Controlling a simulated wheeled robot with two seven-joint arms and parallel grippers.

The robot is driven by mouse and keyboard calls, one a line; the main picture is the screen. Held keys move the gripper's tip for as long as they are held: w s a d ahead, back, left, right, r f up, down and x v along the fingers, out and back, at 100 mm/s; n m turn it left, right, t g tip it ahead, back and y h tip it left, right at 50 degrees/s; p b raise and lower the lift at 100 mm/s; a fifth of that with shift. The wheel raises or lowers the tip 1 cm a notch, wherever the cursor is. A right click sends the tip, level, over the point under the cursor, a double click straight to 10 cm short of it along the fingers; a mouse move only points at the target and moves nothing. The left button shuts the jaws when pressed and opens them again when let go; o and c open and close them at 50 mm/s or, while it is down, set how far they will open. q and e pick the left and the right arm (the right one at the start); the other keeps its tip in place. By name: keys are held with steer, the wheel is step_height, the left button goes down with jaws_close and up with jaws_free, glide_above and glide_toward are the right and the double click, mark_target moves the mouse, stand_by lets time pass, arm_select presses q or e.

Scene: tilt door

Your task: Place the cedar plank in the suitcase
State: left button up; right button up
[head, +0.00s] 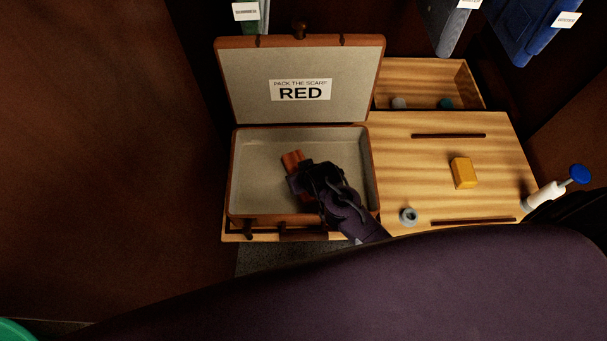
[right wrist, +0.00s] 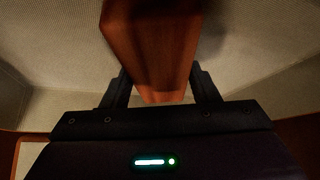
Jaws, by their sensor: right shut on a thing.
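The suitcase (head: 234,175) stands open on the wooden table, with its lid upright at the back and a pale lining inside. My right gripper (head: 298,176) is over the suitcase's inside and shut on the cedar plank (head: 292,158), a reddish-brown wooden block. In the right wrist view the plank (right wrist: 152,45) sits between the two fingers of the right gripper (right wrist: 163,85), with the pale lining behind it. I cannot tell whether the plank touches the suitcase floor. My left gripper is not in view.
A label reading "PACK THE SCARF RED" (head: 300,90) is on the lid. Right of the suitcase, the table (head: 400,165) holds a yellow block (head: 464,172) and a small grey ring-like item (head: 408,216). An open drawer (head: 425,75) is behind. A white bottle with a blue top (head: 545,194) is at the right edge.

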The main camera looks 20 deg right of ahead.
steer(key=shift+f, duration=0.15)
steer(key=o, duration=1.1)
steer(key=shift+r, duration=0.2)
steer(key=p+v, duration=0.1)
steer(key=v, duration=1.1)
